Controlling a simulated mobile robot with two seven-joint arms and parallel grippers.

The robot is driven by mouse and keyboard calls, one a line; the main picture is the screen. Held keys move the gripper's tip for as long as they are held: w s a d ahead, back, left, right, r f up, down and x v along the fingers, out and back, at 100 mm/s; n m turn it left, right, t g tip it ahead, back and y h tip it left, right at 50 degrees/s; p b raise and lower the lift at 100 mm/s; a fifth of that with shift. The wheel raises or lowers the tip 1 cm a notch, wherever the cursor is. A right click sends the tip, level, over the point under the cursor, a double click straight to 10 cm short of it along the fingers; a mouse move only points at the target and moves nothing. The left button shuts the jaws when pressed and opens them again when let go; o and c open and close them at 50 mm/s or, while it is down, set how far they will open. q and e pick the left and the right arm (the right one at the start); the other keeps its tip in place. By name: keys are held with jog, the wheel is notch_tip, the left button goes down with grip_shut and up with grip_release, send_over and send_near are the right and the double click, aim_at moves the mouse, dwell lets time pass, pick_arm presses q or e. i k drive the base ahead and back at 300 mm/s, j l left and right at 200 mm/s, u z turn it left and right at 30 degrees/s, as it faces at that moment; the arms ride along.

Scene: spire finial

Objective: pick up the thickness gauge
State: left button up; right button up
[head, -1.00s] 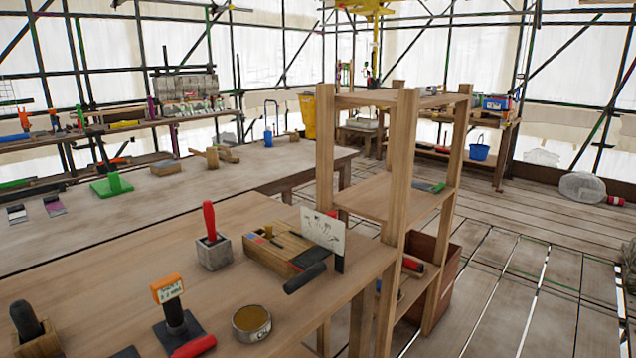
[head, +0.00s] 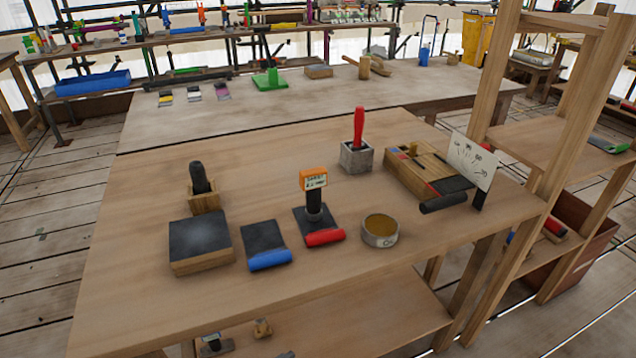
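An orange-topped device with a small white lettered face (head: 314,180) stands upright on a dark post. It looks like the thickness gauge, but I cannot read its label. Its dark post (head: 314,205) rises from or behind a black sheet with a red roll at its front edge. A white card with dark marks (head: 471,160) stands tilted at the right end of the same wooden table (head: 130,280). Neither of my grippers is in view.
Around the device are a black-topped block (head: 200,241), a blue-edged dark sheet (head: 264,245), a round tin (head: 380,231), a red-handled tool in a grey block (head: 357,145) and a wooden box (head: 410,165). A shelf frame (head: 570,140) stands close at right. The table's left front is bare.

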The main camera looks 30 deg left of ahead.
aim_at(311, 181)
jog(key=i+l+u, duration=0.35)
jog(key=l+u, duration=0.4)
jog(key=i, duration=0.05)
